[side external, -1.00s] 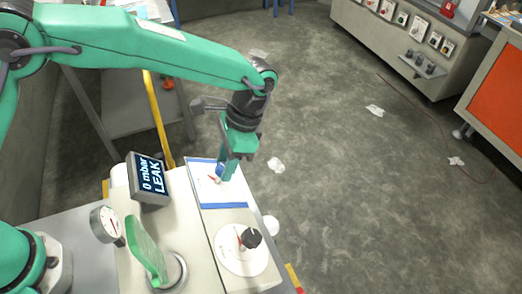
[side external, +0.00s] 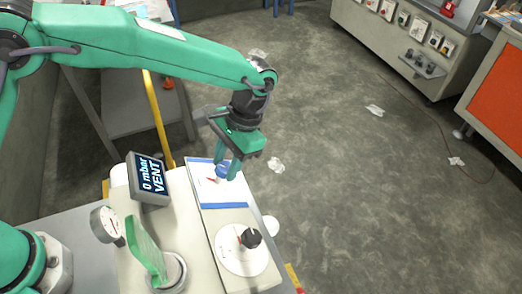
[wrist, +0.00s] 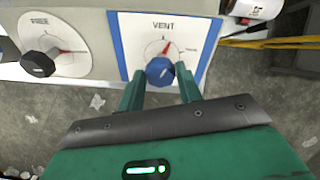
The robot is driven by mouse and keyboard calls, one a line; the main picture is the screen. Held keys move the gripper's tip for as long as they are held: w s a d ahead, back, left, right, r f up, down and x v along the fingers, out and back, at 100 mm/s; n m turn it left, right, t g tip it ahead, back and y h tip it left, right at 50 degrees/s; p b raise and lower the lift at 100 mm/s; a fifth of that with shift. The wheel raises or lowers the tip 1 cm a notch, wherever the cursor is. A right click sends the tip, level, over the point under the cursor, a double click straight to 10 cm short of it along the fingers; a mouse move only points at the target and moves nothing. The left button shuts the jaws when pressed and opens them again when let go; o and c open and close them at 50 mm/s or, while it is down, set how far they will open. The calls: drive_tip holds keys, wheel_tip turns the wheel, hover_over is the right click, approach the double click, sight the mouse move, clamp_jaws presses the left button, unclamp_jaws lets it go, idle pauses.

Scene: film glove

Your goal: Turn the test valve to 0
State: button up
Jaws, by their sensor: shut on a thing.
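The blue valve knob (wrist: 160,71) sits on a white plate with a blue border (wrist: 121,50); the word VENT is printed above it. Its red pointer (wrist: 166,46) points up, slightly right, near the VENT mark in the wrist view. My gripper (wrist: 160,88) is shut on the blue knob, one green finger on each side. In the side view, my gripper (side external: 227,170) reaches down onto the knob (side external: 221,171), partly hiding it. The display (side external: 151,176) reads "0 mbar VENT". I cannot make out a 0 mark.
A black knob (side external: 251,238) sits on a round white dial (side external: 230,257) beside the plate. A round gauge (side external: 106,224) and a green upright piece (side external: 144,248) stand on the bench. White scraps lie on the floor beyond it.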

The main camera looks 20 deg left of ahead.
drive_tip(key=shift+s+d, duration=0.15)
drive_tip(key=shift+s, duration=0.05)
drive_tip(key=o, duration=0.9)
drive_tip(key=shift+o, duration=0.2)
drive_tip(key=shift+w, duration=0.1)
drive_tip(key=shift+w+r, duration=0.15)
drive_tip(key=shift+r, duration=0.25)
drive_tip(key=v, duration=0.6)
drive_tip(key=shift+d+r, duration=0.2)
drive_tip(key=shift+r, duration=0.15)
drive_tip(key=shift+w, duration=0.15)
